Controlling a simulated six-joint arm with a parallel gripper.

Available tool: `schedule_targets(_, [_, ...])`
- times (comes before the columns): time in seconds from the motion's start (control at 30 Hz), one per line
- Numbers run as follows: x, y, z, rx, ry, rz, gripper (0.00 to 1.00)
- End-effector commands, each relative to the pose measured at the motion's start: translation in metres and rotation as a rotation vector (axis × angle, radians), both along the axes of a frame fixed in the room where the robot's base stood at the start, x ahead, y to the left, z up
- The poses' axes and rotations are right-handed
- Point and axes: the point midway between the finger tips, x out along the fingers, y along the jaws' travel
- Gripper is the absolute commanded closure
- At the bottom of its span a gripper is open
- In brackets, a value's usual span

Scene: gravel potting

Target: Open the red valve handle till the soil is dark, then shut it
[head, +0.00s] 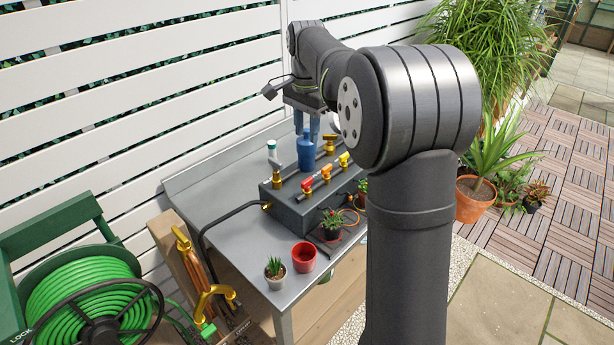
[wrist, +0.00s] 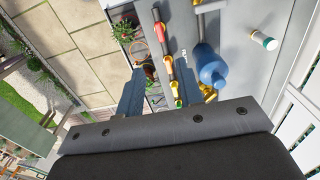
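The red valve handle (head: 308,184) is on the left of a row of coloured handles along a pipe on the dark grey box. It also shows in the wrist view (wrist: 159,33), near the top. My gripper (head: 306,130) is above the back of the box, over a blue rounded object, and away from the red handle. In the wrist view its two blue fingers (wrist: 162,92) are spread, with nothing held between them. A potted plant (head: 332,219) stands in front of the box; its soil is too small to judge for darkness.
An orange handle (head: 326,171) and a yellow handle (head: 344,159) sit right of the red one. The blue object (head: 306,153) and a teal-capped bottle (head: 273,156) stand behind. A red pot (head: 304,257) and small plant (head: 275,269) are at the table's front.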

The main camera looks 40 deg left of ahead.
Motion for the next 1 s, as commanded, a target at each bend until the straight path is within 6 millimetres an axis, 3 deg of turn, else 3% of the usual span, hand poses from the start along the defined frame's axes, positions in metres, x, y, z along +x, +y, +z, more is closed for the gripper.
schedule_targets(0.4, [0.000, -0.001, -0.093, -0.004, 0.002, 0.001, 0.66])
schedule_targets(0.6, [0.000, -0.001, -0.128, -0.002, 0.000, 0.001, 0.66])
schedule_targets(0.8, [0.000, -0.001, -0.146, 0.000, -0.001, 0.001, 0.66])
schedule_targets(1.0, [0.001, -0.001, -0.149, 0.001, -0.002, 0.001, 0.66])
